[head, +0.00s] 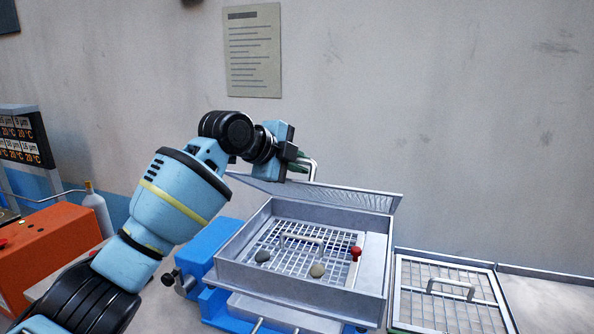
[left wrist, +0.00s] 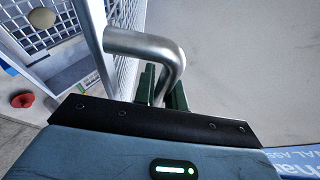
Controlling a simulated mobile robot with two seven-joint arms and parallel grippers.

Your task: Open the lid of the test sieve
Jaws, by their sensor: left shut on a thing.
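The test sieve (head: 300,285) is a square grey metal box on a blue base. Its mesh lid (head: 340,195) stands tilted up along the box's back edge, so the inside shows. My left gripper (head: 301,166) is shut on the lid's bent metal handle (head: 313,168). In the left wrist view the handle (left wrist: 145,45) passes between the green fingers (left wrist: 160,92), with the lid's mesh (left wrist: 122,30) beside it. The fingertips are partly hidden behind the handle. My right gripper is not in view.
Another mesh frame (head: 447,295) lies to the right. An orange machine (head: 50,250) and a bottle (head: 97,210) stand left. A wall is behind.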

